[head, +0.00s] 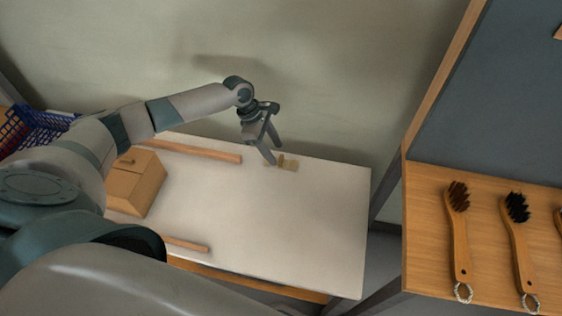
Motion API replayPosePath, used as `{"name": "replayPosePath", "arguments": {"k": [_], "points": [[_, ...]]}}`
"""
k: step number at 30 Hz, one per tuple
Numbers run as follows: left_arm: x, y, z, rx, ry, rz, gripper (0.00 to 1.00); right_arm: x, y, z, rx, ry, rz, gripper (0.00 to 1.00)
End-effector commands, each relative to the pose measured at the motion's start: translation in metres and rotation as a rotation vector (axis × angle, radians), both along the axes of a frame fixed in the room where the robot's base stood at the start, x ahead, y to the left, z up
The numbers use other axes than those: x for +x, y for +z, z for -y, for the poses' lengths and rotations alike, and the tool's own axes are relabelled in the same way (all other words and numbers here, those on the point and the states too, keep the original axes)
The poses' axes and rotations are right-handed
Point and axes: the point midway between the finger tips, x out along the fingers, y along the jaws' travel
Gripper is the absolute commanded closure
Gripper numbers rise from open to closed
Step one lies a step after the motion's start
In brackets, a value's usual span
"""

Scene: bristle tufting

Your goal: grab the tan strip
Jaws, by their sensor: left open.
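The tan strip (289,164) is a small tan piece lying near the far edge of the white table (255,220). My left gripper (274,156) points down just left of the strip, with its two fingers apart and nothing visible between them. The near finger comes down close to the strip's left end; I cannot tell whether they touch. My right gripper is not in view.
A wooden box (133,184) stands on the table's left. Wooden rails lie at the back (197,150) and front (187,244). A blue basket (38,127) is at far left. Brushes (460,240) lie on the right-hand wooden bench. The table's middle and right are clear.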

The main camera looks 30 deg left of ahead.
Motion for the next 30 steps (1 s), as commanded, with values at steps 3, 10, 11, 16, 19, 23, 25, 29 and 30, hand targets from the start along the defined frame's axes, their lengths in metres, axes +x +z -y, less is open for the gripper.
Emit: {"name": "replayPosePath", "arguments": {"k": [3,10,11,16,19,23,25,29,30], "points": [[0.003,-0.012,0.006,0.001,0.001,-0.002,0.52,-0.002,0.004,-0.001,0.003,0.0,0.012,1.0],[0.006,-0.036,0.015,0.001,-0.001,-0.002,0.52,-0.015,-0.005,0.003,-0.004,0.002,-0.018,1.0],[0.007,-0.038,0.015,0.001,0.0,-0.001,0.52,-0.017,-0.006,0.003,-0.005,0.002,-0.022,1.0],[0.007,-0.04,0.016,0.001,0.0,0.0,0.52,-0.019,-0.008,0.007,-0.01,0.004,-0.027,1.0],[0.007,-0.04,0.016,0.001,0.0,0.0,0.52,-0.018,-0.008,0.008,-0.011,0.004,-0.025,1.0],[0.007,-0.04,0.016,0.001,0.0,0.0,0.52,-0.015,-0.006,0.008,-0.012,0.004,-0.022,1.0],[0.007,-0.039,0.015,0.001,0.0,0.0,0.52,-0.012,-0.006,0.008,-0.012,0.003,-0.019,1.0],[0.007,-0.039,0.015,0.001,0.001,-0.001,0.73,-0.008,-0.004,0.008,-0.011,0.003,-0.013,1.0],[0.007,-0.039,0.015,0.001,0.001,-0.001,0.83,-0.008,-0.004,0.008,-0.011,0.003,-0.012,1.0]]}}
